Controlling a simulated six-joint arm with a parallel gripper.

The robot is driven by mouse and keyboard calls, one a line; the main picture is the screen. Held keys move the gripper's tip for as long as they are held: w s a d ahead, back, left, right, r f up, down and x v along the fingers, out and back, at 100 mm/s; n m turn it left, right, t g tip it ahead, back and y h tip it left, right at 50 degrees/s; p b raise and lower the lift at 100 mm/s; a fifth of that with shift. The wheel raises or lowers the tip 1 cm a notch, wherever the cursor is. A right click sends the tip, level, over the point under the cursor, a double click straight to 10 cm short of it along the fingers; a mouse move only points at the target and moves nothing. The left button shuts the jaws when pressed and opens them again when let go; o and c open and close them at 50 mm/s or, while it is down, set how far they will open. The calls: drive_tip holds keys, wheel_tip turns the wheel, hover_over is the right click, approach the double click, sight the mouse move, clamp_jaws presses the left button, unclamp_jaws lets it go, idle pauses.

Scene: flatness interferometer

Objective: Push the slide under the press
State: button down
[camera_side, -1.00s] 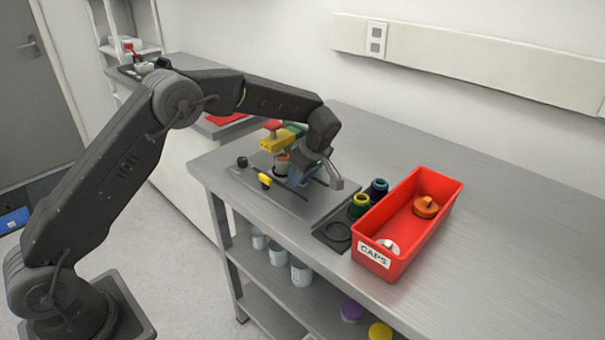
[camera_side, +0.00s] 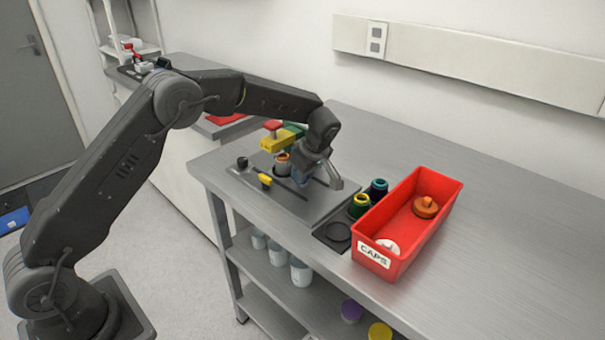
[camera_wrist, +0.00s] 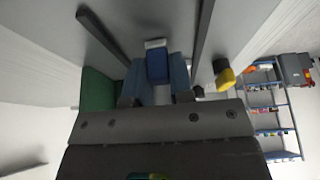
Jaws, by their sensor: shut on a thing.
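The press, with a yellow body (camera_side: 277,144) and a red top (camera_side: 272,125), stands at the back of a grey base plate (camera_side: 240,178). A grey container with an orange top (camera_side: 283,159) stands beside it, apart from the space directly under the red top as far as I can tell. My gripper (camera_side: 303,178) is low over the plate, right of that container. In the wrist view my gripper (camera_wrist: 155,82) is shut on a blue block (camera_wrist: 157,66) with a pale edge, between two dark rails (camera_wrist: 203,40). I cannot tell whether this block belongs to the slide, which is mostly hidden.
A yellow-and-black knob (camera_side: 265,180) is at the plate's front and a black knob (camera_side: 242,162) at its left. A red caps bin (camera_side: 408,222), yellow-ringed jar (camera_side: 359,205) and teal-topped jar (camera_side: 378,189) stand right. The bench farther right is clear.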

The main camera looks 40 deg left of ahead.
sight(289, 174)
drive_tip(key=shift+a, duration=0.1)
drive_tip(key=shift+a, duration=1.85)
drive_tip(key=c, duration=1)
unclamp_jaws()
drive_tip(key=shift+d+r, duration=0.1)
drive_tip(key=v, duration=1.3)
drive_tip(key=shift+d+r, duration=0.15)
drive_tip(key=shift+r, duration=0.1)
drive_tip(key=shift+r, duration=0.1)
